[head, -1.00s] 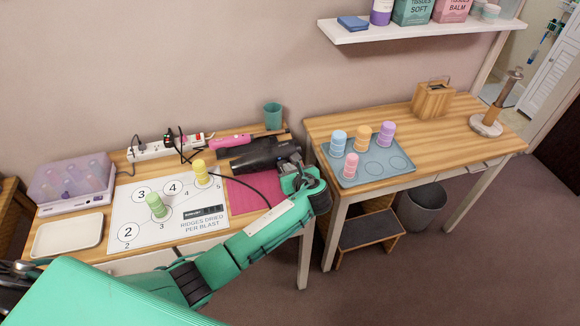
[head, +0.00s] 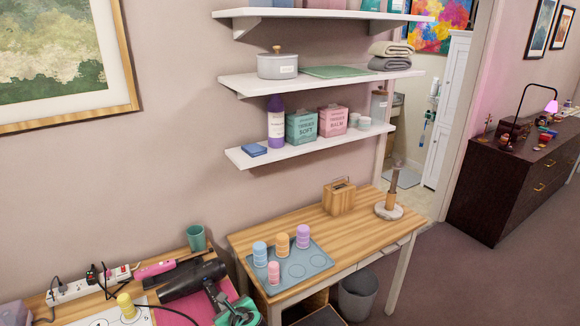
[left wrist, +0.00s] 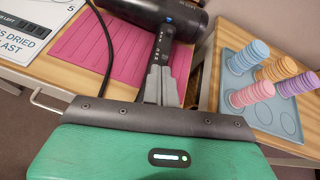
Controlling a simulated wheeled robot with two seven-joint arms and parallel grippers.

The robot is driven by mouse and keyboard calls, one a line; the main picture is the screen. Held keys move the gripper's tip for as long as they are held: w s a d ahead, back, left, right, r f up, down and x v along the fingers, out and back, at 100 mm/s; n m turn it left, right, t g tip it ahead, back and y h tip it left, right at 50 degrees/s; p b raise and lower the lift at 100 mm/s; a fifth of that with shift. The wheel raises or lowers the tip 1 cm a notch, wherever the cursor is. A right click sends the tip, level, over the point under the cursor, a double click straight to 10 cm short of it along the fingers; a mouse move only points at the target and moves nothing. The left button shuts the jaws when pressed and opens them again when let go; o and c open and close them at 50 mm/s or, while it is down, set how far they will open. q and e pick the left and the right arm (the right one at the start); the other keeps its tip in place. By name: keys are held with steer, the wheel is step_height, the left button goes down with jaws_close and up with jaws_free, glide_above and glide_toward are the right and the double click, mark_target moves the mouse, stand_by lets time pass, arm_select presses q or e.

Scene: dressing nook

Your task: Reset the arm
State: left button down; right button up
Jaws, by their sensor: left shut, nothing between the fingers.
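My left gripper (head: 211,290) shows at the bottom of the head view, at the left table. Its grey fingers also show in the left wrist view (left wrist: 158,84). They are shut and empty, close to the handle of a black hair dryer (head: 190,281). The dryer (left wrist: 165,14) lies over a pink ridged mat (left wrist: 95,45); whether the fingers touch its handle I cannot tell. The rest of my left arm is mostly below the head view. My right gripper is not in view.
A blue-grey tray (head: 318,260) with blue, orange, purple and pink ridged cylinders stands on the right table (head: 345,228). A black cord (left wrist: 104,40) runs by the dryer. A power strip (head: 85,289), pink tool (head: 156,268) and green cup (head: 196,238) are behind. Wall shelves hang above.

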arm_select(q)
steer(key=s+d+f+n+g+h, duration=0.1)
steer(key=s+f+n+g+h, duration=0.1)
steer(key=s+n, duration=0.6)
steer(key=s+f+n+g+h, duration=0.2)
steer(key=s+n, duration=0.2)
steer(key=s, duration=0.7)
steer(key=s+a+r+n+g+h, duration=0.15)
steer(key=s+r+n, duration=0.35)
steer(key=s, duration=0.5)
steer(key=s+r+n+h, duration=0.3)
steer(key=s+n, duration=0.4)
steer(key=s, duration=0.3)
step_height(320, 180, down, 32)
steer(key=f+g, duration=0.1)
steer(key=g, duration=0.1)
steer(key=s+a+f, duration=0.1)
steer(key=s+f, duration=0.7)
steer(key=s, duration=0.1)
steer(key=s+a+f, duration=0.2)
steer(key=s+f, duration=0.7)
steer(key=s, duration=0.1)
steer(key=shift+a+f+g, duration=0.2)
steer(key=shift+a+g, duration=0.05)
steer(key=shift+g, duration=0.2)
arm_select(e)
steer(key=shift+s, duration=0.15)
